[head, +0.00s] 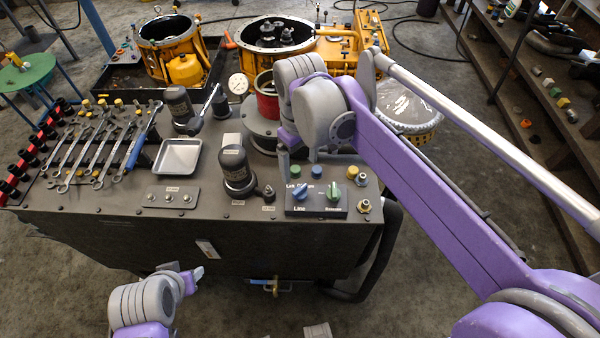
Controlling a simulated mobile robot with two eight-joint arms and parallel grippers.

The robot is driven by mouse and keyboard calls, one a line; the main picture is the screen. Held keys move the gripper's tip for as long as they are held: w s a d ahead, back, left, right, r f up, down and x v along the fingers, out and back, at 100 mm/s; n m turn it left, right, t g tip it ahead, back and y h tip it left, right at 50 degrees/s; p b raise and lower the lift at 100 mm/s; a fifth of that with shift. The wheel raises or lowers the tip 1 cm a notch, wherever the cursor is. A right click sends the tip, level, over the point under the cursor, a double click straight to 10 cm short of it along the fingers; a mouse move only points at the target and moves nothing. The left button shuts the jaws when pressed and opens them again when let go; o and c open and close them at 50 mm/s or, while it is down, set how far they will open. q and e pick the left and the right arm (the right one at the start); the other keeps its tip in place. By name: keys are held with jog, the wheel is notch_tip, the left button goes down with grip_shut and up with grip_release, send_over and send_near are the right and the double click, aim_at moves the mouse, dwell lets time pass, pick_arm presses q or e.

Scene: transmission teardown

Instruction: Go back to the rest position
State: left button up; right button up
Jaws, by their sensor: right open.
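My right arm reaches in from the right over the dark workbench (230,215). My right gripper (297,160) points down behind the control box, open, with nothing seen between its fingers; the wrist hides part of it. My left arm shows at the bottom left, in front of the bench. Only a small end of my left gripper (193,277) shows, clear of the bench, and its jaws cannot be made out.
Near my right gripper stand a control box (316,208) with knobs, a red cylinder (267,104) and a black domed tool (236,170). Wrenches (90,150) and a metal tray (177,156) lie left. Yellow housings (168,55) stand behind. Shelves (545,100) line the right.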

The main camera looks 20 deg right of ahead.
jog(key=shift+r, duration=0.85)
jog(key=shift+s, duration=0.1)
jog(key=s+d+f+m+t, duration=0.2)
jog(key=s+d+f, duration=0.1)
jog(key=s+f, duration=0.3)
jog(key=s+d+f+m+t, duration=0.3)
jog(key=s+f, duration=0.3)
jog(key=s, duration=0.2)
jog(key=shift+s+d+f+m, duration=0.15)
jog(key=shift+d+f+m, duration=0.1)
jog(key=shift+d+m, duration=0.05)
